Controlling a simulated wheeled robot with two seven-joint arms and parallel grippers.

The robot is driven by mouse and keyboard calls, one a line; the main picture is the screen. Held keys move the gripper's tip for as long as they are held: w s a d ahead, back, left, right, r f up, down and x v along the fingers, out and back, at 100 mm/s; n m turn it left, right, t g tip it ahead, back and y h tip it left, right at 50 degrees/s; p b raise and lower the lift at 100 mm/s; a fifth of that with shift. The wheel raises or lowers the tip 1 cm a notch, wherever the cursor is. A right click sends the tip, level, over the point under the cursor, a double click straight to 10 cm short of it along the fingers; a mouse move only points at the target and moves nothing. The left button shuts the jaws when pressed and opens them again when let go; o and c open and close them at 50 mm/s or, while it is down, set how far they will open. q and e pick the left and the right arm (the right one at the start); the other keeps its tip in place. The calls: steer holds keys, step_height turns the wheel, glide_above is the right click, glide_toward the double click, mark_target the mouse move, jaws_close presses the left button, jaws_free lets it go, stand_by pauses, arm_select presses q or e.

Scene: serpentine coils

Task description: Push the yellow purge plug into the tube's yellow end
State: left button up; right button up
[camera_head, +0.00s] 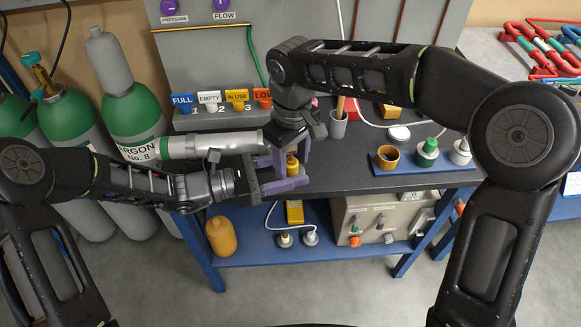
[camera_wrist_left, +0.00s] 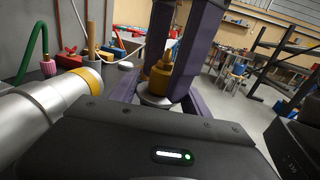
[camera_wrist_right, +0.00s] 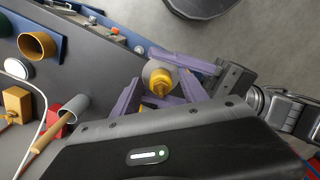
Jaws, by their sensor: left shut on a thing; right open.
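The yellow purge plug (camera_head: 292,164) is upright between my grippers near the bench's front edge; in the left wrist view the plug (camera_wrist_left: 161,77) has a pale disc below it. My left gripper (camera_head: 284,176) is shut on it from the left. My right gripper (camera_head: 291,154) comes from above, open, with its purple fingers on either side of the plug; whether they touch it I cannot tell. The silver tube (camera_head: 225,145) lies level to the left, green towards its left end. Its yellow end (camera_wrist_left: 92,76) shows in the left wrist view, beside and apart from the plug.
A blue tray (camera_head: 430,168) with a yellow ring (camera_head: 386,157) and green and white caps stands at right. A grey cup (camera_head: 338,126) is behind the grippers. Coloured tags (camera_head: 237,97) line the back left. Gas cylinders (camera_head: 133,110) stand left of the bench.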

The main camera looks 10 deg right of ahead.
step_height(320, 180, up, 8)
steer(key=shift+f, duration=0.25)
stand_by(0.4)
